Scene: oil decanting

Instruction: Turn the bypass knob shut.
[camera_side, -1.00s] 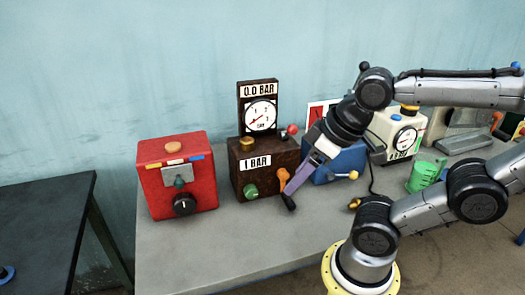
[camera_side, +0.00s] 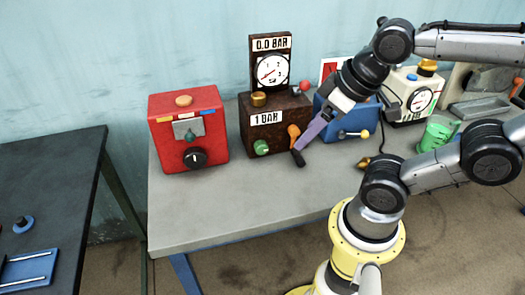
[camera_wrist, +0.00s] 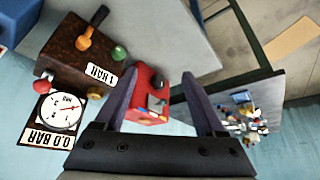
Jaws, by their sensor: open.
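No label names the bypass knob, so I cannot tell which knob it is. The dark brown box (camera_side: 262,137) reads 1 BAR and has a green knob (camera_side: 261,148) and an orange knob (camera_side: 293,131) on its front. In the wrist view the orange knob (camera_wrist: 84,40) and green knob (camera_wrist: 119,53) lie left of my fingers. The red box (camera_side: 182,113) has a black knob (camera_side: 195,158). My gripper (camera_side: 299,156) is open and empty, in front of the orange knob in the side view; contact is unclear. In the wrist view my gripper (camera_wrist: 160,76) has the red box (camera_wrist: 140,84) showing between its fingers.
A round gauge (camera_side: 272,70) reading 0.0 BAR stands on the brown box. A blue box (camera_side: 347,124) with a yellow-tipped lever and a white gauge box (camera_side: 405,103) stand to the right, with a green jug (camera_side: 435,134). The front of the grey bench (camera_side: 225,205) is clear.

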